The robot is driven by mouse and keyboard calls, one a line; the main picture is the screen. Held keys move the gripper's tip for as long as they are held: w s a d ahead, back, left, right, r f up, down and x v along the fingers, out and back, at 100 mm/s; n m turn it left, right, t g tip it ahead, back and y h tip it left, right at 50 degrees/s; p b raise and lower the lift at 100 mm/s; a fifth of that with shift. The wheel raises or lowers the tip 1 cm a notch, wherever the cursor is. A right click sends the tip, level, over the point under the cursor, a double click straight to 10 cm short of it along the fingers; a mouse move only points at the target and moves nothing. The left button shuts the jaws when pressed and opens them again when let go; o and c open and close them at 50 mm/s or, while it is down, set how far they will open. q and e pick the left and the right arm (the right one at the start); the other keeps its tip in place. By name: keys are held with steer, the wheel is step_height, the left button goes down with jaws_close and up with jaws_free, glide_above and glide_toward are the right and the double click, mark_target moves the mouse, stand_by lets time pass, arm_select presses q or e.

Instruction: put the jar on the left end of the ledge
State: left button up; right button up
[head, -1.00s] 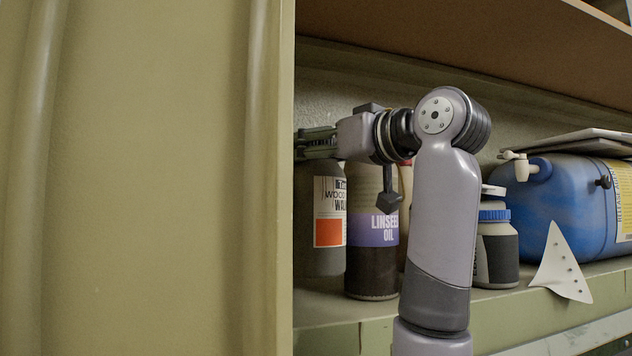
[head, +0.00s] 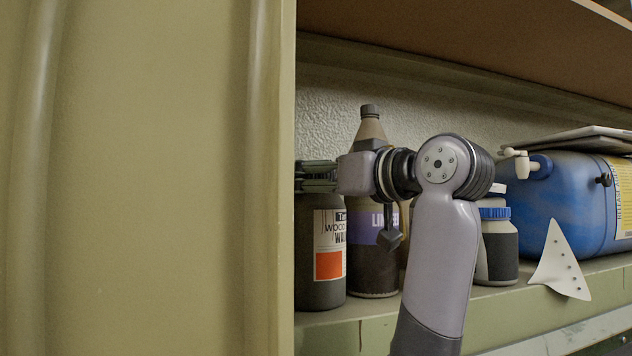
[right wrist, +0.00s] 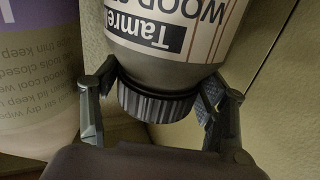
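The jar (head: 318,262) is a dark grey, upright container with a white and orange wood-dye label. It stands at the left end of the visible ledge (head: 375,328), close beside the tall panel. Its base is at ledge level; whether it bears fully on the ledge I cannot tell. My right gripper (head: 316,177) is around the jar's top, its fingers on both sides of the ribbed dark lid. The right wrist view shows the jar (right wrist: 170,62) upside down, with the fingers of the gripper (right wrist: 158,100) against the lid's sides. My left gripper is out of view.
A linseed oil bottle (head: 372,270) stands just right of the jar. Further right are a blue-capped bottle (head: 500,250), a white pointed plate (head: 560,265) and a blue canister (head: 570,200). A tall olive panel (head: 150,180) blocks the left; a brown board (head: 480,45) hangs above.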

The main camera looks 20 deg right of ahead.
steer(key=shift+s+d+f+b, duration=0.1)
steer(key=shift+s+d+b, duration=0.15)
steer(key=shift+s+b, duration=0.2)
steer(key=b+v, duration=0.6)
steer(key=v, duration=0.5)
